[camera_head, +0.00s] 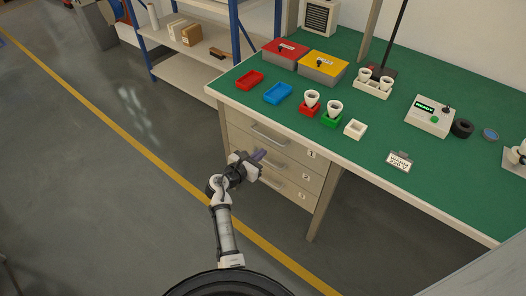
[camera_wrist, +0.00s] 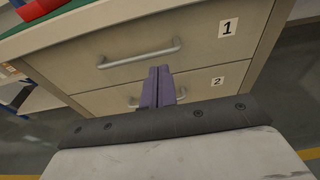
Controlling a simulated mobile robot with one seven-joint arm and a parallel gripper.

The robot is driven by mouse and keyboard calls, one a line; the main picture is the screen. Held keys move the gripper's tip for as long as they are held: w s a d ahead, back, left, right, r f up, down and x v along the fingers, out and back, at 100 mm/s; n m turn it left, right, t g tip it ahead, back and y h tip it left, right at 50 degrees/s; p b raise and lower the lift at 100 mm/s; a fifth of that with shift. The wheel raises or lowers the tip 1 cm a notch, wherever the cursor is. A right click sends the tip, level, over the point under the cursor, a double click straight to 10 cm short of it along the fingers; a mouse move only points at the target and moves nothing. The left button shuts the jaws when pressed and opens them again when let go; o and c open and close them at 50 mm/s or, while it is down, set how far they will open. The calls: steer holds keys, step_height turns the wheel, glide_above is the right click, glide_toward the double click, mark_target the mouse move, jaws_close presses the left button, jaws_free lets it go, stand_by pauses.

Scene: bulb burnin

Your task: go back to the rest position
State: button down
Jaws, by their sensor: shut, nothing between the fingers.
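My gripper (camera_head: 259,154) is in front of the drawer unit, below the edge of the green bench top. In the wrist view its purple fingers (camera_wrist: 158,88) are together with nothing between them. Behind them are the drawer marked 1 (camera_wrist: 200,35) and the drawer marked 2 (camera_wrist: 205,82), each with a bar handle. The drawers look shut. In the head view my arm reaches up from the bottom of the picture, and my gripper hides part of the drawer fronts. I cannot tell whether the fingers touch a drawer.
The green bench top (camera_head: 380,125) holds a red tray (camera_head: 250,80), a blue tray (camera_head: 278,93), white bulbs in red and green holders, lidded boxes (camera_head: 322,66) and a tester reading READY (camera_head: 430,115). A shelf (camera_head: 190,75) stands left of the bench. The floor left of the yellow line is clear.

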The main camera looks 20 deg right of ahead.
steer(key=b+v, duration=0.1)
steer(key=v, duration=0.6)
